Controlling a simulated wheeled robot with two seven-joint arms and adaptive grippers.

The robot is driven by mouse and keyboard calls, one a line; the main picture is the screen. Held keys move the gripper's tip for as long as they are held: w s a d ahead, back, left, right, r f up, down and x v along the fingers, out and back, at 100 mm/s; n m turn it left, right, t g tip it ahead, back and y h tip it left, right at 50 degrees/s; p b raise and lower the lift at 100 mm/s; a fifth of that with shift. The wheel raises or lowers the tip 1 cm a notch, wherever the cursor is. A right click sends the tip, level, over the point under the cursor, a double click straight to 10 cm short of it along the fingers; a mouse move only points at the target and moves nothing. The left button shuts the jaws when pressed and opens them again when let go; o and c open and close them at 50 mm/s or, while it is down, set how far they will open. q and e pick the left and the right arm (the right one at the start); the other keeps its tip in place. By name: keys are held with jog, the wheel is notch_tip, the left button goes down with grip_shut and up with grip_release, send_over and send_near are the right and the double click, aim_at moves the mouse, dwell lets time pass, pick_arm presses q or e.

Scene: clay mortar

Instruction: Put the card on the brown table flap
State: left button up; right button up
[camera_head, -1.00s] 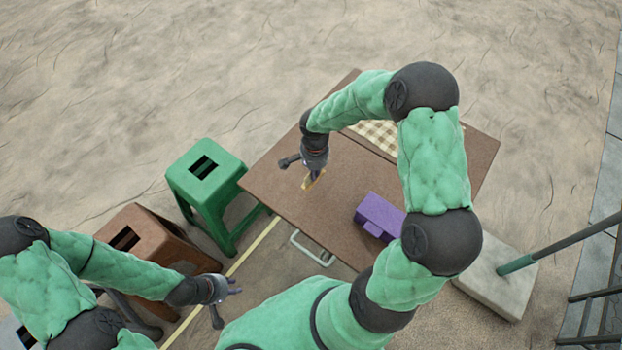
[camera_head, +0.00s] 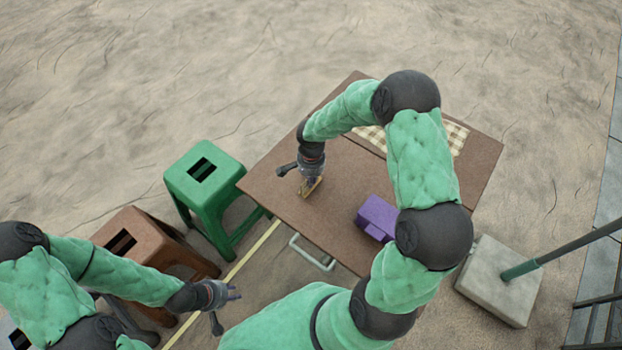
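The brown table flap (camera_head: 270,195) is the tabletop part on the near left of the folding table. A small yellow-brown card (camera_head: 312,187) is at the fingertips of my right gripper (camera_head: 311,182), low over or touching the flap near its left side. The fingers look closed around the card, though they are small and partly hidden by the wrist. My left gripper (camera_head: 232,291) is away from the table at the lower left, with its fingers apart and nothing between them.
A purple box (camera_head: 377,216) sits on the table. A checkered cloth (camera_head: 455,137) lies on its far part, partly hidden by my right arm. A green stool (camera_head: 195,175) and a brown stool (camera_head: 125,230) stand left. A concrete base with a pole (camera_head: 495,275) stands right.

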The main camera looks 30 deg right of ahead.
jog(key=o, duration=0.3)
jog(key=shift+o, duration=0.2)
jog(key=shift+r, duration=0.1)
jog(key=shift+r, duration=0.15)
notch_tip(320, 180, up, 12)
jog(key=p, duration=0.4)
